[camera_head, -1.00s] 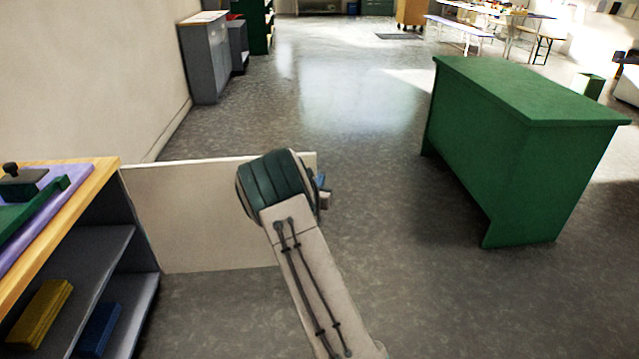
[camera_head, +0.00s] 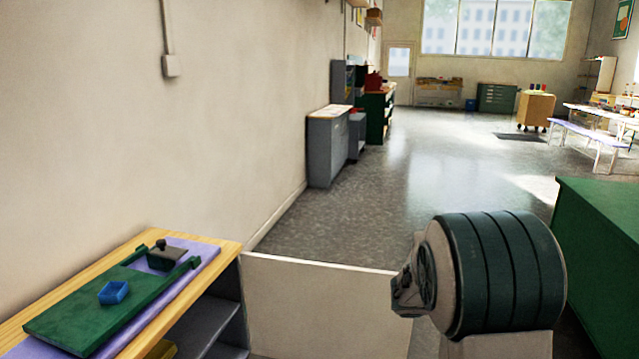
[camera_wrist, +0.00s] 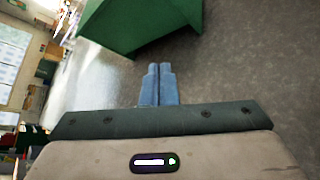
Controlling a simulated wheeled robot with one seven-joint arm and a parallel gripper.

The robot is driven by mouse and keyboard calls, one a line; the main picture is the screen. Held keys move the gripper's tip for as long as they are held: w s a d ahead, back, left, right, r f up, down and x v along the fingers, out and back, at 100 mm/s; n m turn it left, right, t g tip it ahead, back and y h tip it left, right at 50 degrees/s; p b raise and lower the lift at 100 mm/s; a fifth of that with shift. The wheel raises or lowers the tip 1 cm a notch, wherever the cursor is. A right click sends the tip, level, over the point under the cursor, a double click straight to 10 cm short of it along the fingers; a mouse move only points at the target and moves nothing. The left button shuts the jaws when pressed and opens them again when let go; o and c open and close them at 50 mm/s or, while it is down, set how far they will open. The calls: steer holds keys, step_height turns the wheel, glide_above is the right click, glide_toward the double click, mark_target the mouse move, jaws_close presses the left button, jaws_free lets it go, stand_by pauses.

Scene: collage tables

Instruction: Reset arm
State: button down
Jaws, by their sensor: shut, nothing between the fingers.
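My gripper (camera_wrist: 158,70) shows in the wrist view with its two blue fingers together and nothing between them. It points out over bare grey floor, with the green counter ahead of it. In the head view my arm's dark ribbed joint is at the lower right, and my gripper's fingers are not visible there.
A wood-topped shelf (camera_head: 222,250) at the lower left bears a green tray (camera_head: 75,315), a small blue box (camera_head: 113,292) and a dark handled block (camera_head: 165,256). A pale low panel (camera_head: 310,305) adjoins it. A green counter (camera_head: 600,220) stands right. Floor between is clear.

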steer(key=s+a+r+m+y+p, duration=0.6)
steer(key=s+a+r+p, duration=0.2)
steer(key=s+a+r, duration=0.1)
steer(key=s+a+r+m+y+p, duration=0.6)
steer(key=s+a+r+p, duration=0.2)
steer(key=s, duration=0.6)
steer(key=a+r, duration=0.2)
steer(key=a, duration=0.1)
steer(key=shift+s+r+m+g+y, duration=0.15)
steer(key=shift+s+m+g+y, duration=0.05)
steer(key=shift+m+g+y, duration=0.2)
